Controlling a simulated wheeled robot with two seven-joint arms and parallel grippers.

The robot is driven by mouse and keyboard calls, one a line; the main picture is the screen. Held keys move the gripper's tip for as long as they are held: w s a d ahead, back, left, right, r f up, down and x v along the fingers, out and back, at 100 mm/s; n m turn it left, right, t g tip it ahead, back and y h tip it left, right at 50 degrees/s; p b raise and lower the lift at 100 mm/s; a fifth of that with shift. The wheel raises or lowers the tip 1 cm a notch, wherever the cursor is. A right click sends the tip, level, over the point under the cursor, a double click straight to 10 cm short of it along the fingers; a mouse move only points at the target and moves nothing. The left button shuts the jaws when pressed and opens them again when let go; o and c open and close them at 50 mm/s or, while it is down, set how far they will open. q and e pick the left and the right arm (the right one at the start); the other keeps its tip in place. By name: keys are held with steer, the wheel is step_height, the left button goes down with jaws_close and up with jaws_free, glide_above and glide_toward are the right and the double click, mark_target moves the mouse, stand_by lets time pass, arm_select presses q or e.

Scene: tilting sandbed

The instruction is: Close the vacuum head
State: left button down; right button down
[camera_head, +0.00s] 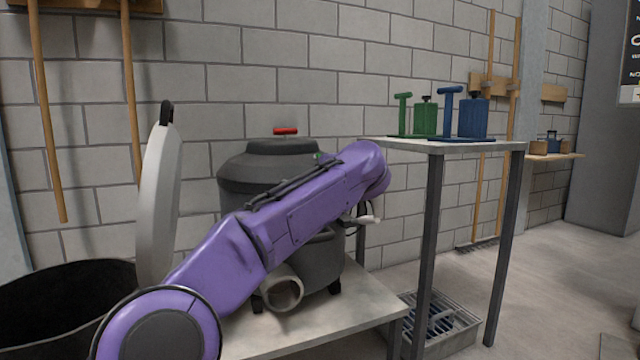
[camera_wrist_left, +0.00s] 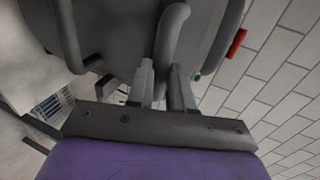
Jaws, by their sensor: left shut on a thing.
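The vacuum (camera_head: 240,195) is a dark grey canister on a low bench, with a round opening at its front. Its domed head (camera_head: 265,160) sits on top and carries a red handle (camera_head: 285,131). My purple left arm crosses in front, hiding much of the right side and the head's rim; I cannot tell whether there is a gap. In the left wrist view my left gripper (camera_wrist_left: 165,80) is shut on a curved grey bar (camera_wrist_left: 171,42) at the vacuum's side. The red handle also shows there (camera_wrist_left: 236,43). My right gripper is not in view.
A tall table (camera_head: 395,146) at right holds a green tool (camera_head: 425,117) and a blue tool (camera_head: 472,118). A large pale disc (camera_head: 160,200) stands upright at left, above a black bin (camera_head: 60,300). A floor grate (camera_head: 440,325) lies beneath the table. Open floor is at far right.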

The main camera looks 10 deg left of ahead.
arm_select(q)
steer(key=shift+w+f, duration=0.1)
steer(key=shift+f, duration=0.85)
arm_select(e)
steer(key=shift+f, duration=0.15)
arm_select(q)
steer(key=c, duration=1.1)
jaws_free()
steer(key=shift+a+f, duration=0.1)
steer(key=shift+a, duration=0.05)
steer(key=shift+o, duration=0.4)
steer(key=shift+w+a+f, duration=0.1)
steer(key=shift+a, duration=0.05)
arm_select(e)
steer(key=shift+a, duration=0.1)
arm_select(q)
steer(key=shift+d, duration=0.2)
